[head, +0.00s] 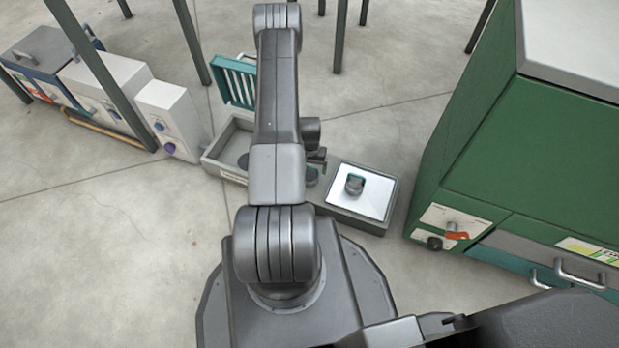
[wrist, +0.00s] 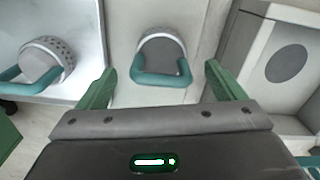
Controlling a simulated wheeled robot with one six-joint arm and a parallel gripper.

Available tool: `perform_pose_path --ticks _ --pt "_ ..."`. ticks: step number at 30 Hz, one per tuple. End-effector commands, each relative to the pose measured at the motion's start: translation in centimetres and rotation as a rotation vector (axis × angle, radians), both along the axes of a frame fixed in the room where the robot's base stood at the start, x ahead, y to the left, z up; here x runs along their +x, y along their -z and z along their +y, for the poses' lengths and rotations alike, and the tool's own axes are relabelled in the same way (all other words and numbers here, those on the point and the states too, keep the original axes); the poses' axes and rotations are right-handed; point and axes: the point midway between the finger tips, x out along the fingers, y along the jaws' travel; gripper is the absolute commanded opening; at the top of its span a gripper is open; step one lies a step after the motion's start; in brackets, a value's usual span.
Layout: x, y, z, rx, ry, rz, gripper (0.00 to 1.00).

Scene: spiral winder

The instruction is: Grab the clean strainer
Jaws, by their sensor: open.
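In the wrist view, a round grey strainer with a teal loop handle (wrist: 160,52) stands between my gripper's (wrist: 161,72) two green fingers, ahead of the palm. The fingers are apart, one on either side of the handle, and hold nothing. A second strainer (wrist: 45,58), dotted with holes and with a similar teal handle, sits on a bright flat surface at left. In the head view, that second strainer (head: 355,184) shows on the white-topped tray (head: 382,218). The middle strainer (head: 312,175) is largely hidden by my arm and gripper. I cannot tell which is clean.
A grey open box (head: 222,152) with a dark disc (wrist: 287,63) inside lies to the left, its teal slatted lid (head: 234,82) raised. A green cabinet (head: 540,150) stands close on the right. White boxes (head: 172,118) and thin posts stand at left. Open floor lies beyond.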

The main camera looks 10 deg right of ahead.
Motion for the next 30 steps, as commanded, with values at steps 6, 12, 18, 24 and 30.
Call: perform_pose_path --ticks 6,12,18,24,30 --pt "0.0 1.7 0.0 0.0 0.0 0.0 0.89" --pt "0.0 4.8 0.1 0.0 0.0 0.0 0.89" --pt "0.0 5.4 0.1 0.001 0.0 -0.001 0.89" --pt "0.0 5.4 0.1 0.001 0.0 -0.001 0.7" --pt "0.0 5.3 0.1 0.001 0.0 -0.001 0.4"
